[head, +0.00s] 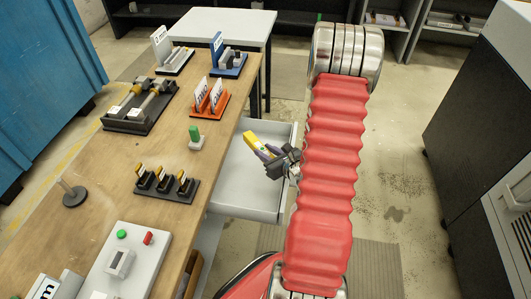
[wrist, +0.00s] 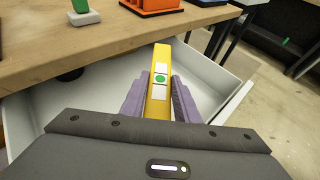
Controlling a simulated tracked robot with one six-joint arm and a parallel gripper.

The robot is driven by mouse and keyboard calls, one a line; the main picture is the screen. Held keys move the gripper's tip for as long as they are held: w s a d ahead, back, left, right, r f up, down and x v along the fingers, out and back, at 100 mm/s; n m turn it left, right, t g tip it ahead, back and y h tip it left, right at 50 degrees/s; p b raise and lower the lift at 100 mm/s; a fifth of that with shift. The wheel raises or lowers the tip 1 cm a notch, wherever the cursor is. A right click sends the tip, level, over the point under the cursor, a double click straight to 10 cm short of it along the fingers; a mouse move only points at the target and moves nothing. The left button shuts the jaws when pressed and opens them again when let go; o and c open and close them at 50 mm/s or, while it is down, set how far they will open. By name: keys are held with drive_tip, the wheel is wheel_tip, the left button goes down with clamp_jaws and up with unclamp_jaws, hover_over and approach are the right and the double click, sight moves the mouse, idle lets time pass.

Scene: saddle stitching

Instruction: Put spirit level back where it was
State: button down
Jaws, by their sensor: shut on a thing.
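The spirit level is a yellow bar with pale windows and a green dot. In the wrist view the spirit level (wrist: 161,62) stands between the purple fingers of my gripper (wrist: 160,100), which are shut on it. In the head view the yellow level (head: 251,139) sticks out past my gripper (head: 268,152), up and to the left. My gripper holds it over or near an open white drawer (head: 245,197) under the wooden table. The wrist view shows the drawer (wrist: 215,90) beneath and around the level. I cannot tell how high the level is above the drawer floor.
The wooden table (head: 115,205) is left of my gripper, its edge close by. On it stand a green-topped block (head: 195,137), an orange holder (head: 209,104), black racks (head: 141,106) and a grey button box (head: 122,262). Open floor (head: 400,180) lies to the right.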

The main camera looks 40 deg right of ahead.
drive_tip(key=shift+f, duration=0.35)
drive_tip(key=shift+f, duration=0.2)
drive_tip(key=c, duration=1.4)
unclamp_jaws()
drive_tip(key=shift+o, duration=0.2)
drive_tip(key=shift+r, duration=0.15)
